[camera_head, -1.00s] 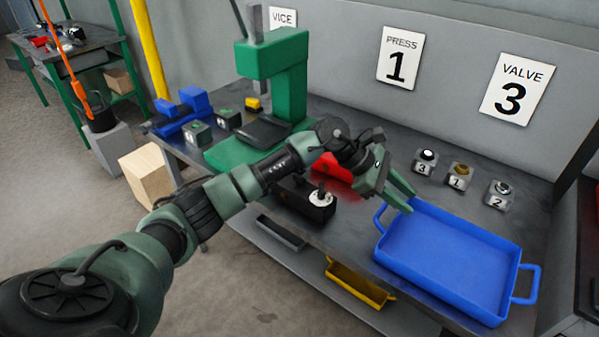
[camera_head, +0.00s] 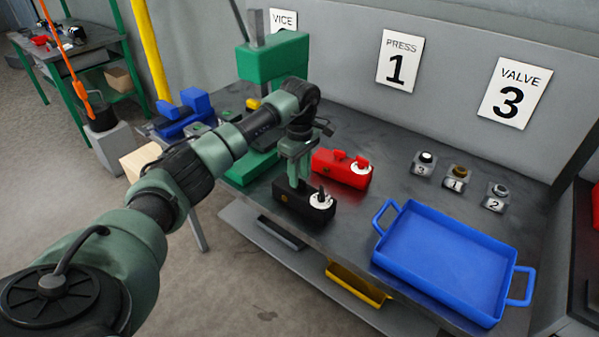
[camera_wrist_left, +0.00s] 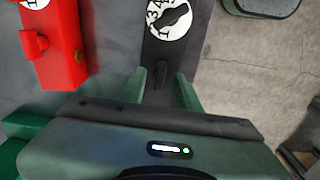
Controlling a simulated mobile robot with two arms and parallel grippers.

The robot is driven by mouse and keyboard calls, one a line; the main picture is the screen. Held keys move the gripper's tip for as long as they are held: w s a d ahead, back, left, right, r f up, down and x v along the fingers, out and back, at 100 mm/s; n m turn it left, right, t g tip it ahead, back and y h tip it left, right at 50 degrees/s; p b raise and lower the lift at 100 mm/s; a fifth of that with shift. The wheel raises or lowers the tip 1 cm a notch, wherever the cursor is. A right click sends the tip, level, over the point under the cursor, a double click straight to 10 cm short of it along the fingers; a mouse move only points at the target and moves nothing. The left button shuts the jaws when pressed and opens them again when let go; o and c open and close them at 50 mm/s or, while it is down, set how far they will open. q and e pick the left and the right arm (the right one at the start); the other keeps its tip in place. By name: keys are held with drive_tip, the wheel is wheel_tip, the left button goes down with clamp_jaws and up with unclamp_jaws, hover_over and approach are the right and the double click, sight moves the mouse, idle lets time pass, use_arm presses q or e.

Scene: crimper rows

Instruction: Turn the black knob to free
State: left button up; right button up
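The black knob (camera_wrist_left: 172,17) sits on a white dial on top of a black box (camera_wrist_left: 196,50), at the top of the left wrist view. In the head view the black box (camera_head: 290,205) stands near the table's front edge, its white dial at its right end. My left gripper (camera_head: 293,184) points down over the left part of the box, to the left of the knob. In the left wrist view its fingers (camera_wrist_left: 163,82) are apart with nothing held between them. The knob lies beyond the fingertips and apart from them. My right gripper is not in view.
A red box (camera_head: 335,168) with a red knob on a white dial stands just behind the black box. A blue tray (camera_head: 455,205) lies to the right. Several small numbered blocks (camera_head: 455,180) stand behind it. A green press (camera_head: 272,62) stands at the back left.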

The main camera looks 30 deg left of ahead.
use_arm(q)
drive_tip(key=shift+f, duration=0.45)
clamp_jaws()
